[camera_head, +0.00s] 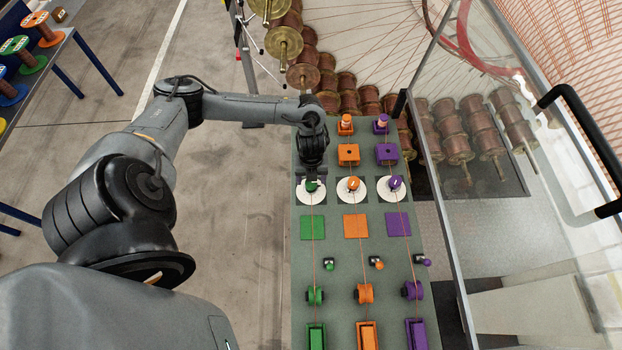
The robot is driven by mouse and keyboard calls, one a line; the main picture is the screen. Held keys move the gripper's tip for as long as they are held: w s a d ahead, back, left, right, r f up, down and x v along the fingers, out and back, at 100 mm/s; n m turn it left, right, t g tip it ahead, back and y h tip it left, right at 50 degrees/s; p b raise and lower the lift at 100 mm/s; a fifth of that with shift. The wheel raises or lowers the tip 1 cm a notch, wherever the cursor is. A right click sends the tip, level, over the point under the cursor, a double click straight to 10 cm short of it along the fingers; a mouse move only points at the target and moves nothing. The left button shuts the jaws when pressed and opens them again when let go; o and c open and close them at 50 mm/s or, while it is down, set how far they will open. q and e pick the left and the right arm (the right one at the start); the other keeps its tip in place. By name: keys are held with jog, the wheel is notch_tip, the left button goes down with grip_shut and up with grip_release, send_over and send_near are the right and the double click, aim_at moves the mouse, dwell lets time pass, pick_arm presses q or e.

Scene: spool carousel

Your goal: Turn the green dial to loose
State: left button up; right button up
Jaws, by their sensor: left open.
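The green dial (312,187) sits on a white disc (311,198) at the left of a row of three dials on the grey-green panel. My left gripper (311,181) is directly over the green dial, with its open fingers at the dial's far side. The gripper partly hides the dial and its pointer, so I cannot tell its setting or whether the fingers touch it. The orange dial (353,184) and the purple dial (395,183) stand to the right on their own white discs. My right gripper is not in view.
Thin threads run along the panel (334,240) past green, orange and purple squares, small knobs and rollers. A clear door with a black handle (580,120) stands at the right. Copper spools (350,90) fill the back. A table with coloured spools (45,35) is at far left.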

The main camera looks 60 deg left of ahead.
pick_arm(q)
notch_tip(320, 180, up, 9)
jog(key=shift+p, duration=0.45)
dwell(0.3)
